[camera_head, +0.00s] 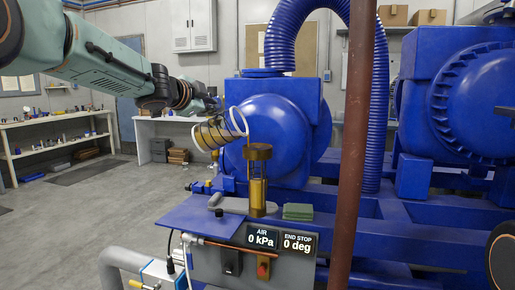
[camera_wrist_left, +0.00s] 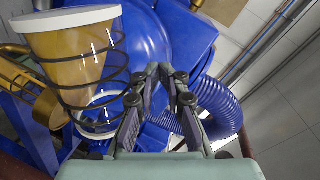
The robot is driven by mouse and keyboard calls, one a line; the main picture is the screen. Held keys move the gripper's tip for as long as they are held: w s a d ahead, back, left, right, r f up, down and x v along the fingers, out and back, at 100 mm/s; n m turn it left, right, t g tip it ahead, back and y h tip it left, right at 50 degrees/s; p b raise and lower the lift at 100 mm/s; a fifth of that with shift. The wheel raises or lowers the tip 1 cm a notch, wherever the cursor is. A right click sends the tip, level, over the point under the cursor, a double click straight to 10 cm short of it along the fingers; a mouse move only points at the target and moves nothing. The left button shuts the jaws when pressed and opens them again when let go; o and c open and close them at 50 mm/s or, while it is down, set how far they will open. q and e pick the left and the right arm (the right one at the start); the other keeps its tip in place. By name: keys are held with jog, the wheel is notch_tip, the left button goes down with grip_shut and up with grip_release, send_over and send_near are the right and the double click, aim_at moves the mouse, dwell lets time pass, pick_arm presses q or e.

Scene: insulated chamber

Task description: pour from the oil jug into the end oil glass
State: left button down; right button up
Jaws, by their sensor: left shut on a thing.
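The oil jug (camera_head: 215,132) is a tapered clear vessel with amber oil, dark rings around it and a pale rim. In the head view it is tilted almost onto its side, its mouth up and left of the end oil glass (camera_head: 258,192). That glass is upright, with a brass cap and amber inside. A thin brown line runs down from the jug's mouth towards the cap; I cannot tell if it is oil. My left gripper (camera_head: 212,104) is shut on the jug; its fingers (camera_wrist_left: 165,78) show beside the jug (camera_wrist_left: 75,60) in the left wrist view. The right gripper is not in view.
A green folded pad (camera_head: 298,212) lies right of the glass on the blue bench. A rust-brown post (camera_head: 355,140) stands to the right. A display panel (camera_head: 280,240) below reads 0 kPa and 0 deg. Blue machines and a ribbed hose (camera_head: 376,110) fill the back.

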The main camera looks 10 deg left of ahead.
aim_at(196, 127)
pick_arm(q)
jog(key=shift+d+r, duration=0.25)
jog(key=shift+r, duration=0.1)
dwell(1.5)
jog(key=shift+a+f+n+h, duration=0.15)
jog(key=shift+a+f+n, duration=0.25)
jog(key=shift+f, duration=0.2)
jog(key=shift+a+f+n+h, duration=0.15)
jog(key=shift+a+f+n, duration=0.25)
jog(key=shift+f, duration=0.15)
jog(key=shift+w+a+f, duration=0.1)
jog(key=shift+a, duration=0.15)
jog(key=shift+a+n, duration=0.1)
jog(key=shift+n, duration=0.5)
jog(key=shift+a+f+n+t+h, duration=0.15)
jog(key=shift+f+n+t+h, duration=0.15)
jog(key=shift+f, duration=0.05)
jog(key=a+f+n, duration=0.1)
jog(key=f, duration=0.1)
jog(key=a+f+n, duration=0.1)
jog(key=shift+a+f+h, duration=0.2)
jog(key=shift+f+h, duration=0.1)
jog(key=shift+f, duration=0.1)
jog(key=a+f+n+t+h, duration=0.1)
jog(key=a+f+n, duration=0.3)
jog(key=f, duration=0.3)
jog(key=shift+n+t, duration=0.3)
jog(key=shift+n, duration=0.6)
